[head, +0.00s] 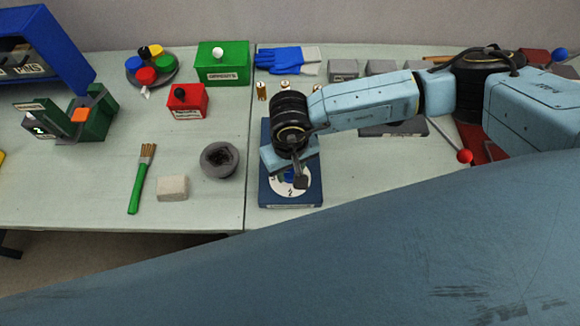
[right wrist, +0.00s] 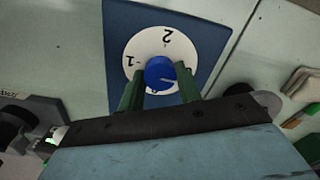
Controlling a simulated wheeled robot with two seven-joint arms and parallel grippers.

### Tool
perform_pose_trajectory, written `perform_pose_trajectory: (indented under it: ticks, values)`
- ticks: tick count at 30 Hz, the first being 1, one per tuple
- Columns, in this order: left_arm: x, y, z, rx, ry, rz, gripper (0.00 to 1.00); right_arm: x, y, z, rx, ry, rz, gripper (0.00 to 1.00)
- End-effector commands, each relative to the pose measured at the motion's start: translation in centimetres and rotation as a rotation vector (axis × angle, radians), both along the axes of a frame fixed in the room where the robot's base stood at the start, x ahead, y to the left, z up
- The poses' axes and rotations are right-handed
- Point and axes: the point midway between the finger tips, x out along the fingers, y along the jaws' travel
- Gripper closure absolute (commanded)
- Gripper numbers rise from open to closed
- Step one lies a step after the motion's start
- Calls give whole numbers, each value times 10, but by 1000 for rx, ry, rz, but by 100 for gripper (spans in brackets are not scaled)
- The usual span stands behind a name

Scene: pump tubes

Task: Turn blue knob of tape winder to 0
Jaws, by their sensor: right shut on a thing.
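The tape winder's blue plate (head: 265,190) lies on the table at its front edge, with a white round dial (head: 304,183) on it. In the right wrist view the dial (right wrist: 140,47) shows a 2 at the top, a 1 at the left and a partly hidden mark at the bottom. The blue knob (right wrist: 158,70) is at the dial's middle, with a light pointer line towards its lower right. My right gripper (right wrist: 160,88) is shut on the knob, one green finger on each side. In the head view it hides part of the dial. My left gripper is out of view.
A grey round bowl (head: 220,160), a pale block (head: 172,188) and a green brush (head: 141,180) lie left of the winder. Small brass-coloured pieces (head: 262,91) and blue gloves (head: 285,60) lie behind it. A red box (head: 188,103) and a green box (head: 223,64) stand further back.

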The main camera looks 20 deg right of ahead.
Motion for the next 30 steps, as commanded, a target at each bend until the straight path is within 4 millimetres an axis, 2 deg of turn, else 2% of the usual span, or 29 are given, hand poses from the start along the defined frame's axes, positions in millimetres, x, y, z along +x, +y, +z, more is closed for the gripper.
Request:
perform_pose_trajectory:
  ticks: [1,5,6,13,21,30]
  values:
    - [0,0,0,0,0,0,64,0,0,0,1,0,0,75]
    - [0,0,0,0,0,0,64,0,0,0,1,0,0,92]
    - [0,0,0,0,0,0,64,0,0,0,1,0,0,93]
    - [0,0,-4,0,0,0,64,1,0,-1,1,-2,23,93]
    - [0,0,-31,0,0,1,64,1,0,-2,1,-4,260,93]
    - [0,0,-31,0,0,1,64,0,0,1,1,-2,302,93]
